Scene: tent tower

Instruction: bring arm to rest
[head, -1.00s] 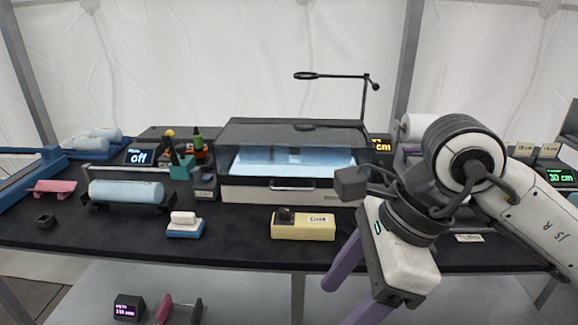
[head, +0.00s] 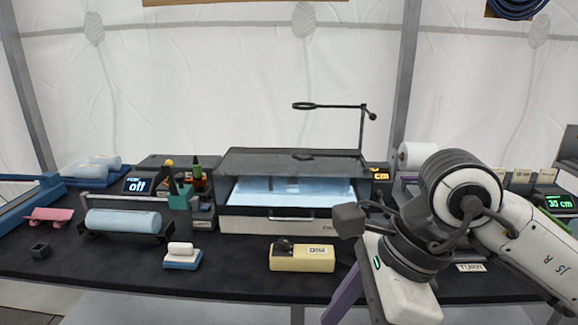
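My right arm comes in from the right, bent over the table's front right part. Its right gripper (head: 342,302) points down and to the left at the front edge of the table. One purple finger shows, and the other is cut off by the bottom of the view. In the earlier head frame the two fingers stand apart with nothing between them, and the finger that shows keeps the same place on the gripper now. I see nothing held. My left arm and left gripper are out of view.
The black table (head: 230,285) carries a lit glass-lidded box (head: 290,190), a yellow box (head: 302,258), a blue block with a white top (head: 182,256), and a blue roll (head: 123,221) on a stand. A magnifier stand (head: 362,125) rises behind. The table's front middle is clear.

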